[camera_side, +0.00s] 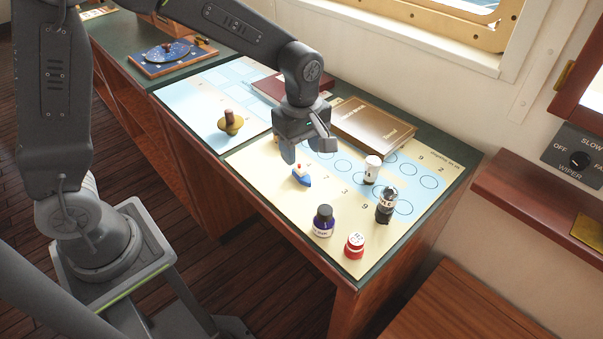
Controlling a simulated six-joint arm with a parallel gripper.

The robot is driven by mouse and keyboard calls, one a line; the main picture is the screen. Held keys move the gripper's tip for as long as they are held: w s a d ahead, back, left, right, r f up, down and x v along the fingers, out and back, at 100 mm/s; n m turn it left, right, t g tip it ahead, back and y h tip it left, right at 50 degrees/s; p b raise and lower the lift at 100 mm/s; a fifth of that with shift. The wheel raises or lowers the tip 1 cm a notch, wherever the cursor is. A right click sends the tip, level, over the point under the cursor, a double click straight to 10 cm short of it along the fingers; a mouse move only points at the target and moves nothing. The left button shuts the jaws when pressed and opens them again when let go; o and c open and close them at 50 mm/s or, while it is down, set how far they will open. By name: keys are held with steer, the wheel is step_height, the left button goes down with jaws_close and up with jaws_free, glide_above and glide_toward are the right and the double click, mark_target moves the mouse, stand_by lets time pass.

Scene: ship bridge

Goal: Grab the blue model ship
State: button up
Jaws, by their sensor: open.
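The small blue model ship (301,176) has a blue hull, a white cabin and an orange-red tip on top. It sits upright on the pale yellow and blue chart (263,158) on the desk. My gripper (305,154) points down just above and behind the ship, its fingers apart with nothing seen between them. The gripper looks clear of the ship, but the exact gap cannot be told from this one view.
A brown book (372,127) lies behind. The chart around the ship is clear.

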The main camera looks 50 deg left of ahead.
mark_target(302, 169)
steer(key=shift+a+f, duration=0.1)
steer(key=shift+f, duration=2.95)
steer(key=shift+c, duration=0.2)
steer(key=shift+w, duration=0.1)
steer(key=c, duration=0.9)
steer(key=shift+r, duration=0.15)
steer(key=shift+c, duration=0.2)
